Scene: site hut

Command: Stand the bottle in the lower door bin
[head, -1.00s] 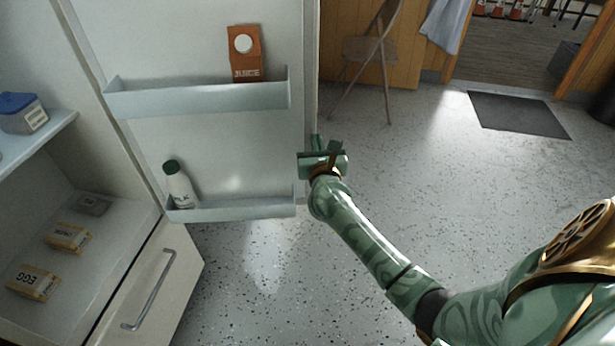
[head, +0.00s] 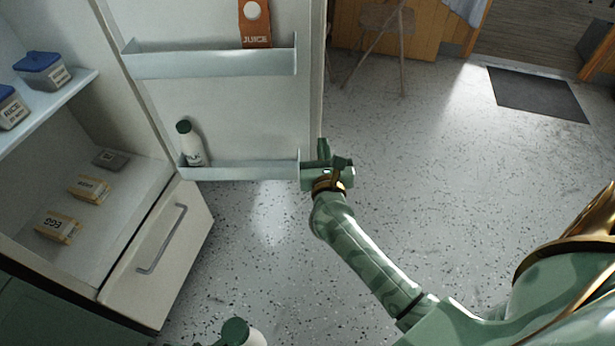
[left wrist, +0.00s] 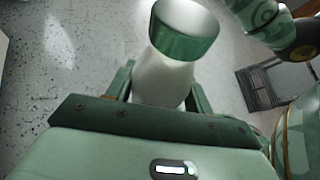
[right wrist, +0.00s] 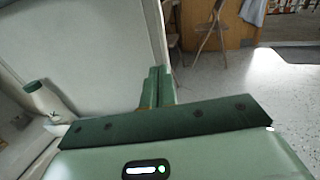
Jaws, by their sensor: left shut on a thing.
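A white bottle with a green cap (head: 236,332) is at the bottom edge of the head view, mostly cut off. In the left wrist view my left gripper (left wrist: 162,88) is shut on this bottle (left wrist: 165,75), with a finger on each side of its body. The lower door bin (head: 240,171) is a pale blue trough on the open fridge door, well beyond the held bottle. My right gripper (head: 327,155) is at the door's free edge, beside the bin's right end. Its fingers (right wrist: 157,88) look closed together and empty; whether they touch the door is unclear.
Another white bottle with a green cap (head: 190,143) leans at the lower bin's left end; the bin's middle and right look free. The upper bin (head: 210,63) holds a juice carton (head: 255,22). The fridge drawer (head: 165,250) is at left. A folding chair (head: 383,35) stands behind.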

